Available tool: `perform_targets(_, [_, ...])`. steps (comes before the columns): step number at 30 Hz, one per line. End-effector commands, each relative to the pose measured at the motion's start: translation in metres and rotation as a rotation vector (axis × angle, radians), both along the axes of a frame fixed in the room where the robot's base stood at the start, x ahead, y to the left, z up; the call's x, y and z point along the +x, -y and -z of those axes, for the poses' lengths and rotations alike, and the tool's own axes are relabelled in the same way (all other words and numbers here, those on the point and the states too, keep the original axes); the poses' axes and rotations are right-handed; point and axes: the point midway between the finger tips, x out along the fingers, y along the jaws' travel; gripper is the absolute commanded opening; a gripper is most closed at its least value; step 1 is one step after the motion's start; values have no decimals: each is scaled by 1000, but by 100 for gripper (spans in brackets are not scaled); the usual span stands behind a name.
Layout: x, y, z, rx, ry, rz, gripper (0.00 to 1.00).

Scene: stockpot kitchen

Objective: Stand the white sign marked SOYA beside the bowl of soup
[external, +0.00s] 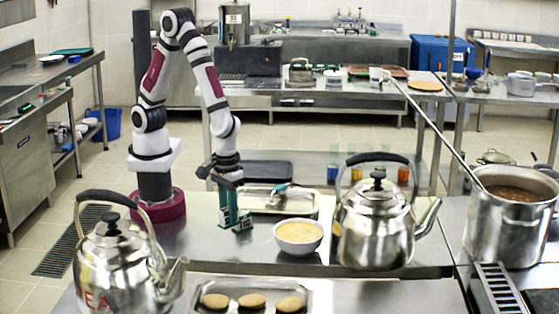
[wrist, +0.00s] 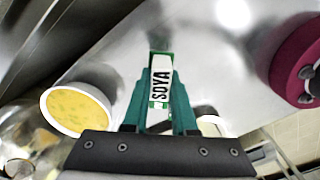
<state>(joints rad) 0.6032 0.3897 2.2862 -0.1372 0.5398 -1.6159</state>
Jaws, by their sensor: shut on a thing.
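The white sign marked SOYA (wrist: 160,84) has a green edge and sits between the green fingers of my gripper (wrist: 161,90) in the wrist view. My gripper (external: 236,215) is shut on it and points down, low over the steel counter, in the external view. The sign is mostly hidden by the fingers there, and I cannot tell whether it touches the counter. The white bowl of soup (external: 299,248) stands on the counter to the right of my gripper, a short gap away. In the wrist view the bowl (wrist: 78,108) is at the left.
A large kettle (external: 376,225) stands just right of the bowl, and another kettle (external: 122,265) is at the front left. A tray of round patties (external: 252,285) lies in front. A steel tray (external: 300,203) is behind the bowl. A stockpot (external: 508,225) is at far right.

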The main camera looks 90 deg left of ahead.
Motion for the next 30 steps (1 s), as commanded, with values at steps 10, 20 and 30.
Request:
perform_targets(10, [-66, 38, -45, -3, 2, 4, 0])
perform_targets(20, [-59, 41, -53, 0, 0, -91, 0])
perform_targets(30, [46, 2, -55, -1, 0, -619, 0])
